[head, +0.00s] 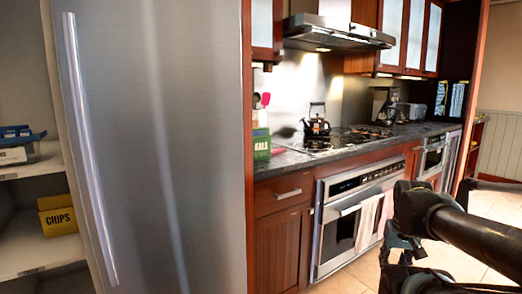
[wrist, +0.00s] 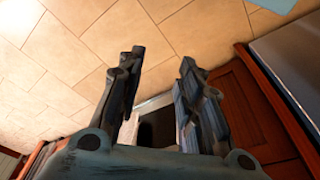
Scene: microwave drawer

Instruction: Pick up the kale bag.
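The kale bag (head: 262,144) is a green and white package with "KALE" on it. It stands upright on the left end of the dark counter, close beside the fridge, in the head view. The fridge edge borders its left side. My gripper (wrist: 160,90) shows in the wrist view with its two fingers apart and nothing between them. In the head view my gripper (head: 405,270) hangs low at the right, in front of the oven and well away from the bag. The bag does not show in the wrist view.
A steel fridge (head: 170,150) fills the left. The counter (head: 285,161) holds a stove with a black kettle (head: 316,122); pink utensils (head: 265,99) rise behind the bag. An oven (head: 345,225) with towels is below. Shelves at far left hold a chips box (head: 58,215). Tiled floor is open at right.

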